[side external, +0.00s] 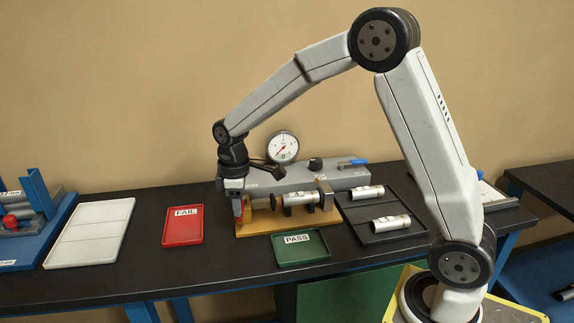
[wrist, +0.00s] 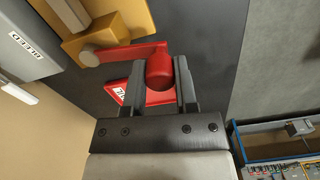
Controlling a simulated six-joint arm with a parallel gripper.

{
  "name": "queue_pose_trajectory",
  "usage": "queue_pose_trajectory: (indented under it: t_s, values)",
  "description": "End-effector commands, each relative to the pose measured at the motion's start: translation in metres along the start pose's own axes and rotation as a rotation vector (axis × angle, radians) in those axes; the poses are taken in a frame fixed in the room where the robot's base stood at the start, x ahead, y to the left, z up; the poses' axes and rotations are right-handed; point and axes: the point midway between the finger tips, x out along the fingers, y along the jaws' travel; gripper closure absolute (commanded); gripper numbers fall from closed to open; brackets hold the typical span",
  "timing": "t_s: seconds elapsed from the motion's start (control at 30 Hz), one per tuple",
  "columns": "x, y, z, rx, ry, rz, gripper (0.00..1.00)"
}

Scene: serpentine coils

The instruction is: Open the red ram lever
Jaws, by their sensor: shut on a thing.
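The red ram lever (wrist: 128,53) shows in the wrist view as a flat red arm running from a round pivot (wrist: 90,56) to a rounded red knob (wrist: 159,72). My gripper (wrist: 164,62) is shut on that knob, with one dark finger on each side. In the side view my gripper (side external: 238,207) is at the left end of the test fixture (side external: 262,228), and it mostly hides the lever there. A metal cylinder (side external: 297,198) lies in the fixture's cradle, beside a dark round plate.
A red FAIL tray (side external: 182,236) lies left of the fixture and a green PASS tray (side external: 301,258) in front. A dark tray (side external: 372,240) with two cylinders is on the right. A dial gauge (side external: 283,148) stands behind. A white tray (side external: 88,246) is further left.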

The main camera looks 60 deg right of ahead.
Motion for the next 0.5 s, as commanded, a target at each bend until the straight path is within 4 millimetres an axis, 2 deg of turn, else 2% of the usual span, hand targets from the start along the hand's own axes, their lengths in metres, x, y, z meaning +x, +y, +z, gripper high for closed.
queue_pose_trajectory:
  t_s: [0.2,0.5]
  values:
    - [-0.002,0.001,0.009,-0.117,0.003,0.002,1.0]
    - [-0.002,0.002,0.013,-0.173,0.003,0.002,1.0]
